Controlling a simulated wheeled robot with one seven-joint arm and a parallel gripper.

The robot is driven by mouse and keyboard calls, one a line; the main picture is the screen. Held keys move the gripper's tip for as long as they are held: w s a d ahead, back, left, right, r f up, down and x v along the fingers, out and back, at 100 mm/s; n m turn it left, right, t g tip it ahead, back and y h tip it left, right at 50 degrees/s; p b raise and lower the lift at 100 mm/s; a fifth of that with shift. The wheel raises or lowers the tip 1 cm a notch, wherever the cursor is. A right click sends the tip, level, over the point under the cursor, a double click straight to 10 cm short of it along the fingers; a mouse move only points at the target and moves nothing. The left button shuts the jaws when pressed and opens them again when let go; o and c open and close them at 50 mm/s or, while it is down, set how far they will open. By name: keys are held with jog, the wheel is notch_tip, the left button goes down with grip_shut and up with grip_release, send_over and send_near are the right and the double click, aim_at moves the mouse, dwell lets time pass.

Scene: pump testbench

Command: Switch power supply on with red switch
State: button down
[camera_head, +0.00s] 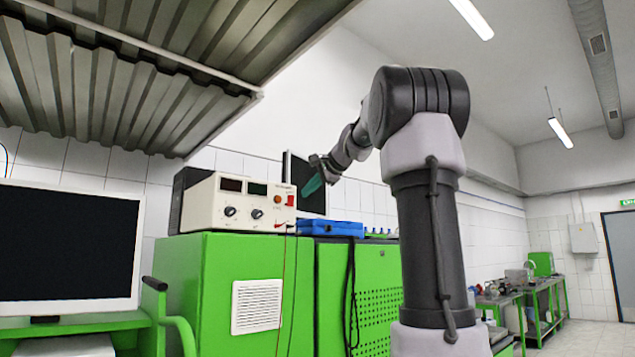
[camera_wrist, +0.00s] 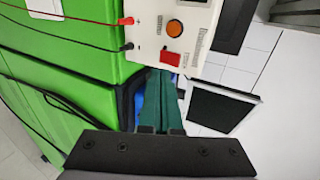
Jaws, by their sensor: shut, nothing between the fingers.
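The power supply (camera_head: 222,205) is a cream box with dials and dark displays, standing on a green cabinet. Its red switch (camera_head: 290,200) is at the right end of its front face. In the wrist view the red switch (camera_wrist: 170,58) sits below a round orange lamp or button (camera_wrist: 174,27) on the panel. My gripper (camera_head: 305,193) has teal fingers, shut and empty, just right of the switch in the head view. In the wrist view my gripper's fingertips (camera_wrist: 160,72) point at the panel close to the switch. I cannot tell whether they touch it.
Red and black plugs (camera_wrist: 127,33) with cables hang from the panel beside the switch. A dark monitor (camera_head: 307,180) stands behind. A larger monitor (camera_head: 65,245) is at the left.

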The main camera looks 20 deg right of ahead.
aim_at(292, 196)
jog(key=w, duration=0.2)
jog(key=w+a, duration=0.1)
jog(key=w, duration=0.2)
jog(key=shift+w+a, duration=0.15)
jog(key=shift+a, duration=0.05)
jog(key=shift+w, duration=0.1)
jog(key=shift+w+a+r, duration=0.15)
jog(key=shift+w+a, duration=0.05)
jog(key=shift+w, duration=0.1)
jog(key=shift+r, duration=0.1)
jog(key=shift+r, duration=0.7)
jog(key=shift+s+d, duration=0.1)
jog(key=shift+s, duration=0.05)
